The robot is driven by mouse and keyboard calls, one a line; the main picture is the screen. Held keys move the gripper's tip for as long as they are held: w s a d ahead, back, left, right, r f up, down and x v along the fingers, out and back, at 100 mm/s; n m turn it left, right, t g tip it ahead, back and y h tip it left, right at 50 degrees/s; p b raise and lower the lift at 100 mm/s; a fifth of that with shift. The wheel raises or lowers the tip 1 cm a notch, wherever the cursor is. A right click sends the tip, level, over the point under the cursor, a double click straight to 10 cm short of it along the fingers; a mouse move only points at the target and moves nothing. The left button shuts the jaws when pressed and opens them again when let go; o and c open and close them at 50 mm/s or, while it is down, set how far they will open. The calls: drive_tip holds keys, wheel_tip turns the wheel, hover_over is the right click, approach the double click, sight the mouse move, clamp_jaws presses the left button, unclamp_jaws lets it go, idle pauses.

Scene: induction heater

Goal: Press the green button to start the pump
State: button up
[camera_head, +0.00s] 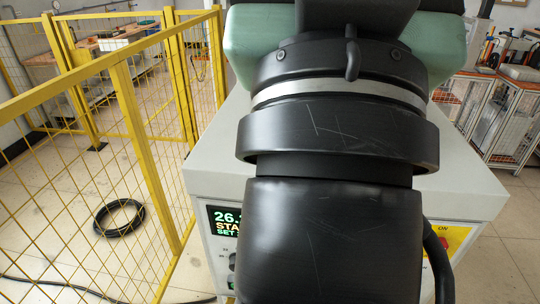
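The induction heater (470,190) is a pale grey box in the middle of the head camera view. A lit display (224,221) on its front, at the left, shows "26." in white with coloured text below. A yellow plate (456,238) marked "ON", with a red part (443,243), shows at the right of the front. My own black arm fills the centre and covers most of the heater's front. No green button can be made out. My gripper is not in view.
A yellow mesh fence (125,95) runs along the left, close to the heater. A black coiled hose (119,217) lies on the floor behind the mesh. Wheeled orange and white carts (500,120) stand at the back right. The floor at the lower right is clear.

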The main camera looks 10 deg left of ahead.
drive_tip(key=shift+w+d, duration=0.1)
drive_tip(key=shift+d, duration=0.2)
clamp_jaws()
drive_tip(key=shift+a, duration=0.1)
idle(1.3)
